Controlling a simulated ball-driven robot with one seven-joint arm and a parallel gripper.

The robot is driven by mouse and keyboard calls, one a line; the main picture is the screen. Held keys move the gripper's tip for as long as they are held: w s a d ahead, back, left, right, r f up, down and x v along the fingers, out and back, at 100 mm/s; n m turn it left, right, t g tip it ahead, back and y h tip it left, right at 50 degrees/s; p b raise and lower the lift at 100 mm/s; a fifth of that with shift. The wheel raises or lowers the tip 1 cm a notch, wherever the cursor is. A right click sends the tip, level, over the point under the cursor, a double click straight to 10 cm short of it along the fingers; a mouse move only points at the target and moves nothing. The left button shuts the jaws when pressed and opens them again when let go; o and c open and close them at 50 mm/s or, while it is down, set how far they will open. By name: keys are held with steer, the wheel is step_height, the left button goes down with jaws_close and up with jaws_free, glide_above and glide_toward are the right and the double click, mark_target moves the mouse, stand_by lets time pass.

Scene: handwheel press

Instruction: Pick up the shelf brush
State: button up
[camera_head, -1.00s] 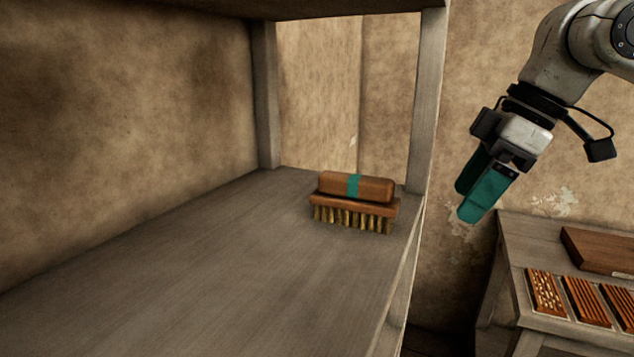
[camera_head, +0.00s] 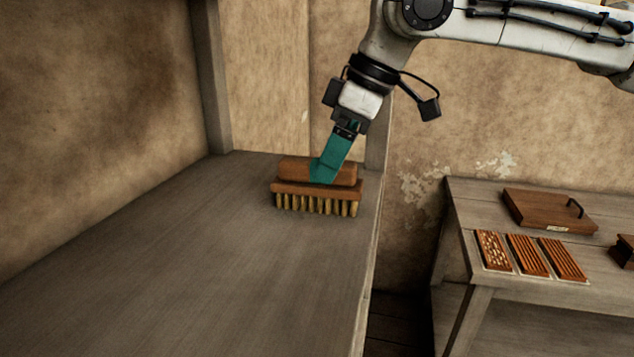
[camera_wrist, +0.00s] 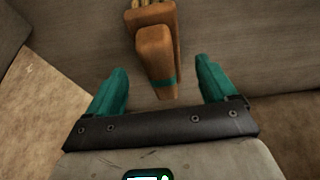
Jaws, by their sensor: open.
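My gripper (camera_head: 322,178) has teal fingers and reaches down over the brush handle in the head view. In the wrist view, my gripper (camera_wrist: 161,82) is open, and the end of the brush (camera_wrist: 158,60) lies between the two fingers, with clear space on each side. The far finger is hidden in the head view.
A shelf post (camera_head: 377,140) stands just behind and right of the brush. At the right, a table (camera_head: 460,215) holds a brown board with a handle (camera_head: 545,210) and several carved blocks (camera_head: 528,255). The left part of the shelf is clear.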

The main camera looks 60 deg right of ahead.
mark_target(314, 181)
steer(key=shift+w+a+r, duration=0.1)
steer(key=shift+w+a, duration=0.15)
steer(key=shift+w, duration=0.3)
steer(key=shift+x, duration=2.6)
steer(key=shift+f, duration=0.25)
steer(key=shift+c, duration=0.5)
steer(key=c, duration=1)
